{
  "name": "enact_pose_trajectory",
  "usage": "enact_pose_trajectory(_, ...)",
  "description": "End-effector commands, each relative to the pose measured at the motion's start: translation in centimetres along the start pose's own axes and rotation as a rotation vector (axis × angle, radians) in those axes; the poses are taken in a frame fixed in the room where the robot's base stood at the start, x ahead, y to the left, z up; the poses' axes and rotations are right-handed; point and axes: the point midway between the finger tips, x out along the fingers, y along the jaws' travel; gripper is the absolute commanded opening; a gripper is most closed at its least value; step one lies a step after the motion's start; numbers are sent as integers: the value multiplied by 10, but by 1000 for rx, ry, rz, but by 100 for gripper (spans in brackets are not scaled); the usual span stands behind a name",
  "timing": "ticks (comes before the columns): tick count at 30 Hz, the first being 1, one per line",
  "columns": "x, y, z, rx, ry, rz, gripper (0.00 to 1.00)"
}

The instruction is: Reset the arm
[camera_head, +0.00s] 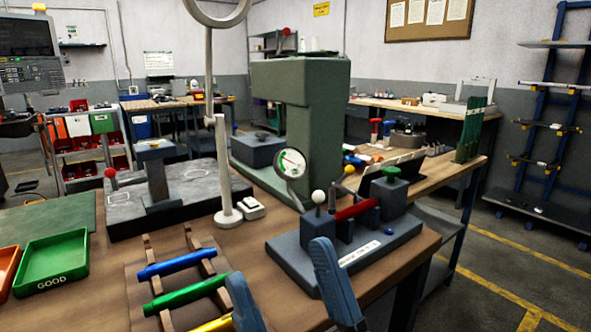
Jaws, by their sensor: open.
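My gripper (280,265) shows at the bottom middle as two blue fingers spread wide apart. It is open, with nothing seen between the fingers. The fingers reach up in front of the near edge of a blue-grey gauge fixture (290,245). The fixture holds a red cylinder (357,209), a dial gauge (291,163), a white ball knob and a green knob. The right finger hides part of the fixture's front. Whether the finger touches it I cannot tell. The rest of my arm is out of view.
A rack (144,247) with blue, green and yellow cylinders lies left of my gripper. A green tray marked GOOD (52,260) and an orange tray (8,268) stand far left. A lamp post (222,170) and green press (318,130) rise behind. Floor is clear at right.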

Motion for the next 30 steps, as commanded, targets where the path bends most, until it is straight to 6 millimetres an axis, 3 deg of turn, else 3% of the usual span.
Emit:
enact_pose_trajectory(8, -94, 27, -7, -15, -260, 271, 69)
enact_pose_trajectory(14, -168, 37, -25, -43, -473, 413, 69)
enact_pose_trajectory(24, -287, 40, -85, -108, -875, 559, 69)
enact_pose_trajectory(30, -337, 40, -131, -149, -1096, 583, 69)
